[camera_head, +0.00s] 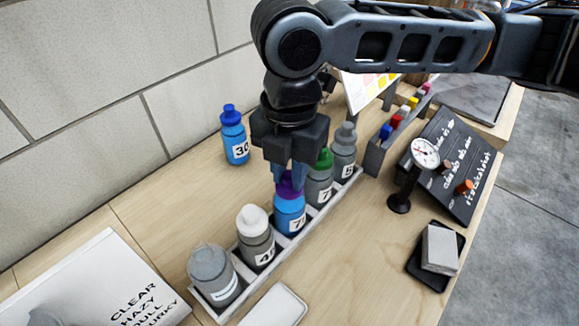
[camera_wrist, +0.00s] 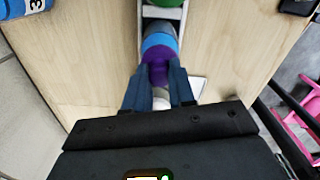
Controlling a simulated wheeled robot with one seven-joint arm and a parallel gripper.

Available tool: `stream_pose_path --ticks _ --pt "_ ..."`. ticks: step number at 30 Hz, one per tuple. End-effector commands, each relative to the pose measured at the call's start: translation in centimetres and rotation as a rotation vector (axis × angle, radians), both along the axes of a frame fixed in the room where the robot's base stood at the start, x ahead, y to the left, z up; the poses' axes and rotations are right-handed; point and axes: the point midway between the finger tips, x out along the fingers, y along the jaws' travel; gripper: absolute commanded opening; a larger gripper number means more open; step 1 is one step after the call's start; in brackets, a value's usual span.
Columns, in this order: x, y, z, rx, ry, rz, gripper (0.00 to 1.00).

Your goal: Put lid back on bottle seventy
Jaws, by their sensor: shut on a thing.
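A blue bottle (camera_head: 290,212) with a partly legible label starting with 7 stands upright in the rack, between the white-lidded and green-lidded bottles. My gripper (camera_head: 290,178) points down over it, shut on a purple lid (camera_head: 286,189). The lid is lined up with the bottle top; I cannot tell whether it is fully seated or just resting. In the wrist view, the purple lid (camera_wrist: 158,74) shows between the fingers of my gripper (camera_wrist: 160,88), with the blue bottle (camera_wrist: 159,41) beyond it. The fingers hide part of the lid.
The narrow white rack (camera_head: 292,243) also holds grey bottles with grey, white and green lids. A blue bottle labelled 30 (camera_head: 236,150) stands alone by the wall. A dial gauge on a stand (camera_head: 425,153) and a black tray (camera_head: 431,270) are to the right.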

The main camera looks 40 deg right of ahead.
Motion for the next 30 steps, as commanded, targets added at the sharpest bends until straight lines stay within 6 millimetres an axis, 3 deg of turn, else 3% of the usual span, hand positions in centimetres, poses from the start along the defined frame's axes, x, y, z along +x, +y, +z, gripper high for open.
stream_pose_path --ticks 8,9,17,23,30 --pt "0.02 -0.01 0.00 0.000 0.000 0.000 0.00" --pt "0.02 -0.01 0.00 0.000 0.000 0.000 0.28" --pt "0.02 -0.01 0.00 0.000 0.000 0.000 0.53" --pt "0.02 -0.01 0.00 0.000 0.000 0.000 0.56" --pt "0.02 -0.01 0.00 0.000 0.000 0.000 0.79"
